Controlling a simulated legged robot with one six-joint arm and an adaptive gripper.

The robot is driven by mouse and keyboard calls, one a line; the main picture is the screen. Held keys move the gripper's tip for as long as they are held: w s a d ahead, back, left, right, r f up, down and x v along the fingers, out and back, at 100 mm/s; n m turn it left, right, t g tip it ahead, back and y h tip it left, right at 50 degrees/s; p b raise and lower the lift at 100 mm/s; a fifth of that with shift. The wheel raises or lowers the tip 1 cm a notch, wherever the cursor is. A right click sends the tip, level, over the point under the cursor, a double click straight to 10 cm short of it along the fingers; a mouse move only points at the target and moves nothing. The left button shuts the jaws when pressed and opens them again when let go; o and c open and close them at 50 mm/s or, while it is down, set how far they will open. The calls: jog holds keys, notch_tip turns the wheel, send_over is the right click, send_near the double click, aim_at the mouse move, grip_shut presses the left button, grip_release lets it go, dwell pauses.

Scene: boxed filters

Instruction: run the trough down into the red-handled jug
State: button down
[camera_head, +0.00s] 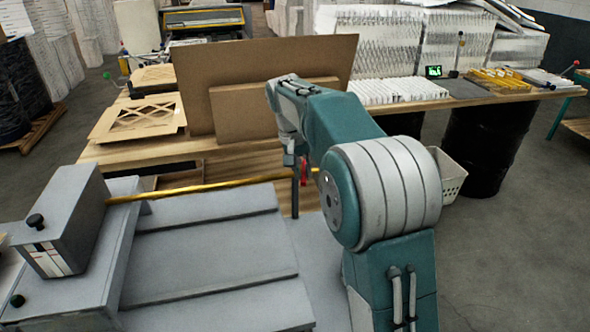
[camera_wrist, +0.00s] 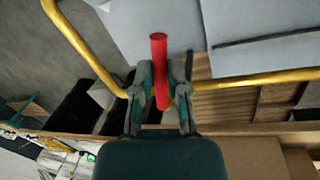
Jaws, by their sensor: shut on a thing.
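A red cylindrical handle (camera_wrist: 159,70) stands between the fingers of my gripper (camera_wrist: 160,98) in the wrist view, with the fingers closed around its lower part. In the head view a small bit of red (camera_head: 304,170) shows beside my gripper (camera_head: 295,180), above the near edge of the wooden table; my arm hides part of this spot. I cannot make out the body of a jug in either view, so I cannot tell its tilt. I cannot pick out a trough in either view.
The wooden table (camera_head: 240,165) carries upright brown boards (camera_head: 235,75), flat cardboard frames (camera_head: 138,118) and white pleated filters (camera_head: 395,90). A yellow tray (camera_head: 497,80) lies at the right end. A white basket (camera_head: 450,175) and a black drum (camera_head: 487,145) stand at floor level.

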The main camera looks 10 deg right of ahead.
jog(key=shift+s+d+f+n+t, duration=0.1)
jog(key=shift+s+d+n+t, duration=0.05)
jog(key=shift+d+n, duration=0.7)
jog(key=shift+s+d+n+t, duration=0.15)
jog(key=shift+d+n, duration=0.45)
jog(key=shift+n, duration=0.35)
jog(key=c, duration=0.6)
grip_release()
jog(key=shift+w, duration=0.1)
jog(key=shift+c, duration=0.2)
jog(key=shift+r, duration=0.2)
notch_tip(320, 180, up, 11)
send_over(305, 174)
jog(key=shift+r, duration=0.2)
